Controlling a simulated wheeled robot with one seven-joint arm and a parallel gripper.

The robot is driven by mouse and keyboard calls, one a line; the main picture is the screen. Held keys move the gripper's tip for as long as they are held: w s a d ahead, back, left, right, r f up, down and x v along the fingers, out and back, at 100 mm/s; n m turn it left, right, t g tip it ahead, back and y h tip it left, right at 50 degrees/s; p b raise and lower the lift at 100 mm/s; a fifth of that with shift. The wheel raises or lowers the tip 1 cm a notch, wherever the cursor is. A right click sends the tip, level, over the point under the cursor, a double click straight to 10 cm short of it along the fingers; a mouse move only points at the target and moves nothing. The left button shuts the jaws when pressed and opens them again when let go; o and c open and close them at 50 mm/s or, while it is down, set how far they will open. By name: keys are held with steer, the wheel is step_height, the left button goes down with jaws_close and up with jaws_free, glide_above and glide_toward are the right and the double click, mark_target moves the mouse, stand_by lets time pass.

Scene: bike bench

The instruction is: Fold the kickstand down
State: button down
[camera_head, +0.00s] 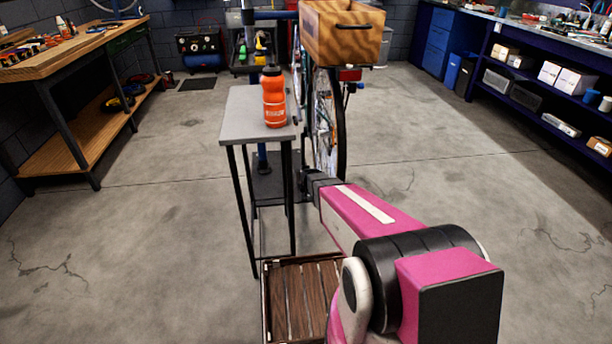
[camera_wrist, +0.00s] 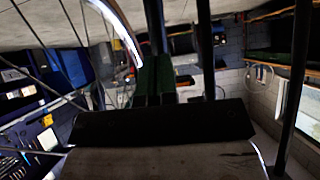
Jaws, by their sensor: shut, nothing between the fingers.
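The bike stands upright at the back centre, seen from behind, with its rear wheel (camera_head: 342,140) facing me in the head view. I cannot make out the kickstand in either view. My gripper (camera_head: 307,181), dark at the end of my pink arm, is low beside the rear wheel, between it and the small grey table. The gripper is shut and empty; whether it touches the bike I cannot tell. The wrist view is tilted almost upside down and shows a bright curved strip (camera_wrist: 122,30) and thin dark lines like spokes at the left.
The small grey table (camera_head: 240,112) with thin black legs carries an orange bottle (camera_head: 273,97) left of the wheel. A wooden box (camera_head: 342,35) sits above the wheel. A slatted wooden crate (camera_head: 302,290) is on the floor in front. Benches line both sides; the floor at right is clear.

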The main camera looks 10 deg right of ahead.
steer(key=x, duration=0.3)
steer(key=shift+s+d+f, duration=0.1)
steer(key=shift+f, duration=0.2)
steer(key=w+f+t, duration=0.5)
steer(key=w+t, duration=0.1)
steer(key=w, duration=0.6)
steer(key=shift+w, duration=0.35)
steer(key=shift+w, duration=0.25)
steer(key=s+f, duration=0.4)
steer(key=s, duration=1)
steer(key=shift+d+f, duration=0.2)
steer(key=shift+d, duration=0.25)
